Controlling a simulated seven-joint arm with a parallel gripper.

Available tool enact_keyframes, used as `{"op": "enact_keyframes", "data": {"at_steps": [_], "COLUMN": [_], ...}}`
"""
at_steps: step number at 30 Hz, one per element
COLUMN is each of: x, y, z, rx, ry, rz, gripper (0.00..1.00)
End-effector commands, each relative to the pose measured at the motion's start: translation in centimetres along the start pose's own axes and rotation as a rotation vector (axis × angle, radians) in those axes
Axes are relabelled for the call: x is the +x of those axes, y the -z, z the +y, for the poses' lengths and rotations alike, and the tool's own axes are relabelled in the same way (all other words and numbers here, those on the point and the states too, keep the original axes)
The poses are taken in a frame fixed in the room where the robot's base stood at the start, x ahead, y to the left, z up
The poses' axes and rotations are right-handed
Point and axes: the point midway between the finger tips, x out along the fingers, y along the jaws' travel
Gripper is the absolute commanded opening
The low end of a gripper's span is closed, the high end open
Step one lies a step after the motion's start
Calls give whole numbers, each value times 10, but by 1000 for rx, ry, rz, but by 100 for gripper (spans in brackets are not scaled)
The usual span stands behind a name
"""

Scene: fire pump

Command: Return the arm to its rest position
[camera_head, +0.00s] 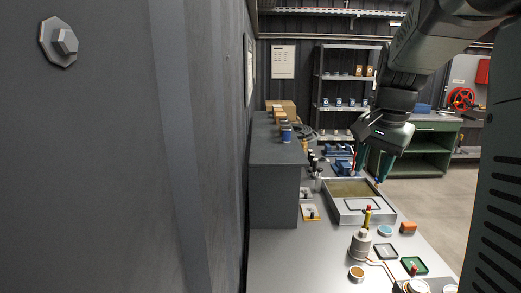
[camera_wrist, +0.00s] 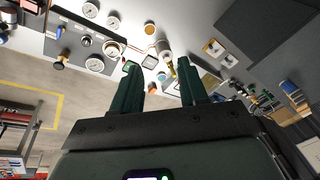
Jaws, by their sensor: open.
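My gripper (camera_head: 374,165) hangs from my arm at the upper right of the head view, in the air above the far part of the grey bench (camera_head: 290,262). Its two dark green fingers stand apart with nothing between them. In the wrist view my gripper (camera_wrist: 158,66) also shows open and empty. The wrist view looks over the bench at a slant. My arm is bent, coming down from the top right of the head view.
A shallow tray (camera_head: 348,216) lies below my gripper. A pale cylinder (camera_head: 360,244) with a red-and-yellow top, small dishes and an orange block (camera_head: 408,228) stand nearer. A raised grey shelf (camera_head: 272,197) and dark wall bound the left. A gauge panel (camera_wrist: 75,42) shows in the wrist view.

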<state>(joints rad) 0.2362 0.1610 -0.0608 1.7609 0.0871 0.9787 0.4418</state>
Motion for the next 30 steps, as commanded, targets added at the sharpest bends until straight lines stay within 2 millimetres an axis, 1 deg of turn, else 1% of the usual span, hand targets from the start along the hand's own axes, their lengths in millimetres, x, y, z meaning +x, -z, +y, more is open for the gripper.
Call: {"op": "enact_keyframes", "data": {"at_steps": [1,2,3,5,6,8,9,12,15,18,21,24,30], "x": [-19,-28,-38,-52,-60,-69,-73,-79,-79,-76,-75,-74,-74], "y": [-26,-40,-59,-89,-108,-136,-155,-198,-230,-248,-253,-254,-254], "z": [-4,-5,-5,-3,0,6,11,26,42,58,70,75,76], "rx": [-73,-119,-179,-270,-331,-421,-481,-625,-743,-801,-813,-813,-811], "ry": [20,30,41,57,67,82,91,109,121,120,112,107,106], "rz": [18,26,37,54,67,88,101,136,170,198,218,226,226], "gripper": [43,43,43,43,43,43,43,43,43,43,43,43,43]}}
